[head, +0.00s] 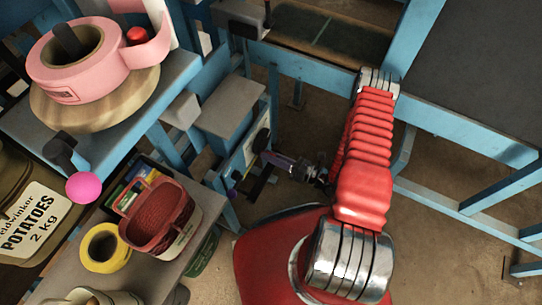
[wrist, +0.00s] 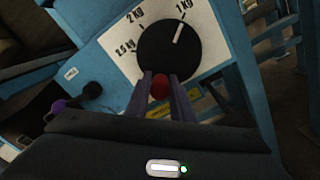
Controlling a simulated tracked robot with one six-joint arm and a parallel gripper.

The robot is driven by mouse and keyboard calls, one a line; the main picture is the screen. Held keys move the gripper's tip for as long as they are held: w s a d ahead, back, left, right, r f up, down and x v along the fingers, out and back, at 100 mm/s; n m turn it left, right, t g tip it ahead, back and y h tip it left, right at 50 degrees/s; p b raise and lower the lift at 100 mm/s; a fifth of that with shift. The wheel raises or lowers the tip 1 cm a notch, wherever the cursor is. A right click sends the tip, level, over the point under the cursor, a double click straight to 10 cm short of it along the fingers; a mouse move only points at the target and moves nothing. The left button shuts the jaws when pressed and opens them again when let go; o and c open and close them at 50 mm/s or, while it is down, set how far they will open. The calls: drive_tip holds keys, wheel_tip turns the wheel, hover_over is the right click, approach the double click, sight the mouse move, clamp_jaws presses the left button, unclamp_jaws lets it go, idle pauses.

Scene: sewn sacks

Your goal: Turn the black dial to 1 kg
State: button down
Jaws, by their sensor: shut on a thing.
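A red knob (wrist: 159,87) shows at the dial's lower edge. My gripper (wrist: 160,84) has its purple fingers on either side of this knob, shut on it. In the head view, my gripper (head: 266,157) is at the panel, and the dial (head: 262,139) is seen edge-on, so its marks are hidden there.
A blue frame surrounds the panel. A black lever (wrist: 92,90) is left of my gripper. A pink tape roll (head: 68,65), a red basket (head: 160,213), a yellow roll (head: 104,247) and a potato sack (head: 32,215) are at the left. Floor (head: 440,250) is open at the right.

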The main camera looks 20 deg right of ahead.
drive_tip(key=shift+w+d, duration=0.1)
drive_tip(key=c, duration=1.5)
unclamp_jaws()
drive_tip(key=shift+c, duration=0.2)
drive_tip(key=v, duration=1.3)
drive_tip(key=shift+s+d, duration=0.3)
drive_tip(key=shift+f, duration=0.1)
